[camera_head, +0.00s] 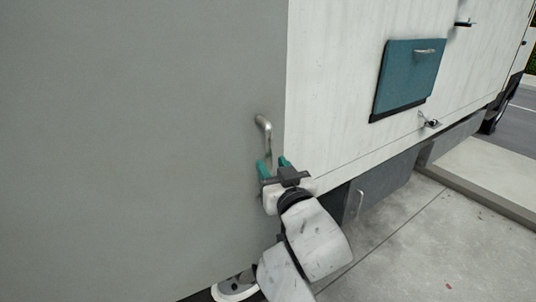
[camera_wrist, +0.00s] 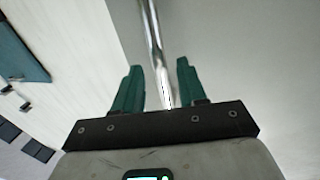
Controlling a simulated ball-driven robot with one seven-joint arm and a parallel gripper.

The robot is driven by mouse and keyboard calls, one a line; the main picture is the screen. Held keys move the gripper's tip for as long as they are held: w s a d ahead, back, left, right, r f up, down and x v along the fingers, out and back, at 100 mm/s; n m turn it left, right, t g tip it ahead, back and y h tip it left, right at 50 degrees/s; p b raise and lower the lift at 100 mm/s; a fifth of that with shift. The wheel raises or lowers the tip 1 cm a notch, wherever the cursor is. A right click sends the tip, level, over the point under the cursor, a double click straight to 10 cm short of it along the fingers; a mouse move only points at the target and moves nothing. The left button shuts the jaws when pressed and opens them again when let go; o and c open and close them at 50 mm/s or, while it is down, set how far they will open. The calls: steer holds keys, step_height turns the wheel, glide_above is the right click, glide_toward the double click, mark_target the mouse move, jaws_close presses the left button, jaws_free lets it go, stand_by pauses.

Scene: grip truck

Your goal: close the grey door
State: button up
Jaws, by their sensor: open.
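The grey door (camera_head: 140,140) fills the left half of the head view, its right edge beside the white truck side. A metal bar handle (camera_head: 265,135) stands on the door near that edge. My gripper (camera_head: 273,162) is at the lower end of the handle, with its green fingers pointing up. In the wrist view the handle (camera_wrist: 154,45) runs down between the two open fingers of my gripper (camera_wrist: 157,80). The fingers stand apart on either side of it, with no clear contact. The door's surface (camera_wrist: 240,50) also shows behind them.
The white truck side (camera_head: 335,80) carries a teal hatch (camera_head: 410,75) with a small handle. A grey underbody box (camera_head: 380,185) with a handle hangs below. Concrete ground (camera_head: 400,250) lies open at the lower right, bounded by a kerb (camera_head: 490,205).

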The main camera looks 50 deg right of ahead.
mark_target(269, 162)
steer(key=shift+p+x, duration=0.35)
steer(key=shift+x, duration=1.45)
steer(key=shift+c, duration=0.3)
jaws_close()
